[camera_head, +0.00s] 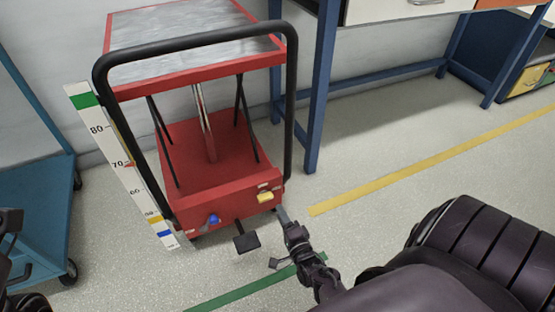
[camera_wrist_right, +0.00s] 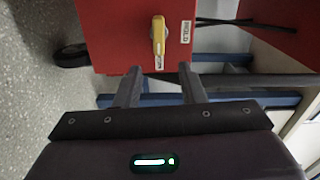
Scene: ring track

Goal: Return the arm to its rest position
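My right gripper (camera_head: 282,214) is low beside the right end of the red lift table's base (camera_head: 190,225). In the right wrist view its two fingers (camera_wrist_right: 160,72) are apart with nothing between them. The yellow lever (camera_wrist_right: 158,35) is beyond the fingertips, next to a label reading HOLD (camera_wrist_right: 186,33). The lever also shows in the head view (camera_head: 265,197). Dark parts of my left arm (camera_head: 12,268) show at the left edge; its fingers cannot be made out clearly.
The lift table has a black push handle (camera_head: 190,40), a grey top (camera_head: 180,45), a blue knob (camera_head: 213,220) and a black pedal (camera_head: 246,242). A scale board (camera_head: 122,165) stands left of it. A blue cart (camera_head: 30,200) is at left, a blue-legged bench (camera_head: 322,90) behind.

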